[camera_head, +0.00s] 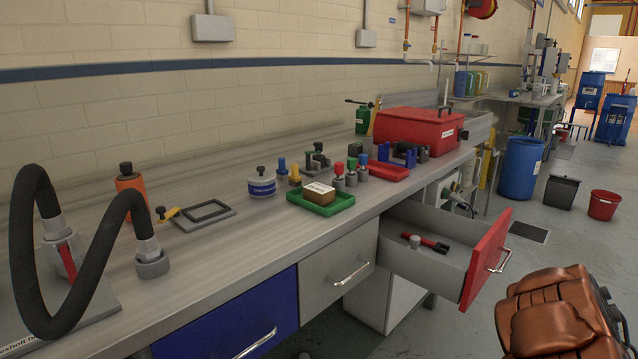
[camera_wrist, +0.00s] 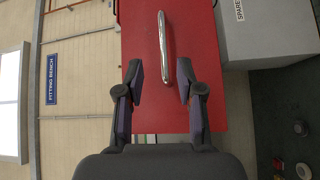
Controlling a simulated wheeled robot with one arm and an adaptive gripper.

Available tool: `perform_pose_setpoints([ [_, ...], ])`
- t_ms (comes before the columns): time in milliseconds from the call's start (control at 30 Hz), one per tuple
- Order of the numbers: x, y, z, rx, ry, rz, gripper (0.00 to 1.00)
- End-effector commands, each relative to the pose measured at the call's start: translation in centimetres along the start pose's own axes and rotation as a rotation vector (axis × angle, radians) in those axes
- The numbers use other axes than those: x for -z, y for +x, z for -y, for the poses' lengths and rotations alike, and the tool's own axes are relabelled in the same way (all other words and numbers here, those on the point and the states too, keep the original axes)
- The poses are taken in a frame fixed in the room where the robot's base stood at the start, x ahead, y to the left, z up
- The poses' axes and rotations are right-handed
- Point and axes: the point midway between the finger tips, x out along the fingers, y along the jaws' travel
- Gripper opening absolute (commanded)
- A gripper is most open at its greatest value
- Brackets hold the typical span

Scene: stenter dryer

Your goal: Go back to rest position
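My gripper (camera_wrist: 160,82) shows in the wrist view, with its two dark fingers spread apart and nothing held between them. It faces the red drawer front (camera_wrist: 142,60), and the chrome drawer handle (camera_wrist: 163,45) lies beyond the fingertips, in line with the gap. I cannot tell the exact distance between fingers and handle. In the head view, the drawer stands pulled out, with its red front (camera_head: 486,262) and handle (camera_head: 501,262) at the right. My gripper's fingers are not visible in the head view.
The open drawer (camera_head: 455,258) holds a red tool (camera_head: 434,245) and a small grey part. The bench carries a green tray (camera_head: 322,205) with a box, a red toolbox (camera_head: 418,130) and a black hose (camera_head: 100,250). A brown bulky object (camera_head: 553,315) fills the lower right. Blue barrel (camera_head: 520,168) stands behind.

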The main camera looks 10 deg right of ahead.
Motion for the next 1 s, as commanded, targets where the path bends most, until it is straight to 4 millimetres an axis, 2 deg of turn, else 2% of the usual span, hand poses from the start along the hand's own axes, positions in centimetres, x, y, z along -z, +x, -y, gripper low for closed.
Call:
perform_pose_setpoints([
  [33, 0.3, 0.6, -1.6, 0.015, 0.005, 0.024, 0.37],
  [233, 0.2, 1.9, -5.3, 0.098, 0.062, 0.185, 0.37],
  [467, 0.9, 1.9, -9.0, 0.179, 0.169, 0.375, 0.37],
  [733, 3.4, -0.2, -12.6, 0.27, 0.342, 0.587, 0.37],
  [1000, 8.1, -4.0, -14.6, 0.391, 0.545, 0.776, 0.37],
])
